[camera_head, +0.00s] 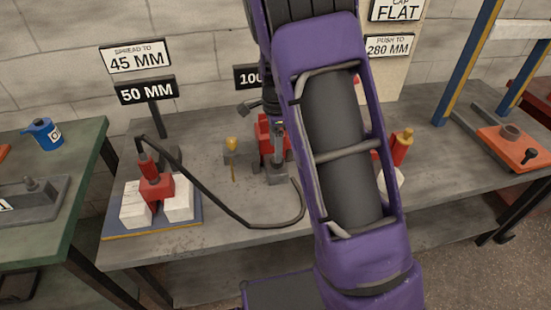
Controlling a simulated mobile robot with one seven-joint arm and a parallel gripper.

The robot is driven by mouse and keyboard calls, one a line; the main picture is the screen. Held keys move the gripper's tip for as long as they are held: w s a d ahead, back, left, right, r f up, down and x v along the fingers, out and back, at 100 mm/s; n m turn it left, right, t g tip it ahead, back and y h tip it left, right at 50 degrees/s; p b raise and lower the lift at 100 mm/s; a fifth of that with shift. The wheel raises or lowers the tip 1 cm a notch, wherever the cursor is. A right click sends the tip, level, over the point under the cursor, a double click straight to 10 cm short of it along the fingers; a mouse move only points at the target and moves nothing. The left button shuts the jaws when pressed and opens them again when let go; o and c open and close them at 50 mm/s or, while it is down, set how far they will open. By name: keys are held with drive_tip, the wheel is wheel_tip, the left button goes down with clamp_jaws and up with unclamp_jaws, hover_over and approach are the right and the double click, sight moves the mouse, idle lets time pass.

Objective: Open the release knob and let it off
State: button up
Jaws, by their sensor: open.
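A small yellow knob (232,144) stands on a grey fitting on the bench, left of a red unit (265,136); I cannot tell for certain that it is the release knob. A black hose (225,207) loops over the bench from the red spreader (154,184), which sits between two white blocks. My gripper (274,118) is small and dark in view, close in front of the red unit and right of the yellow knob. It is open, with its tips hard to make out. My purple arm hides the middle right of the bench.
Signs reading 50 MM (147,91) and 45 MM (138,60) stand behind the spreader. A red cylinder with a yellow top (402,146) stands right of my arm. A green table (75,165) is at left, an orange plate (510,147) at right. The bench front is mostly clear.

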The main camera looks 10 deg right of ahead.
drive_tip(key=shift+f, duration=2.2)
drive_tip(key=shift+c, duration=0.3)
clamp_jaws()
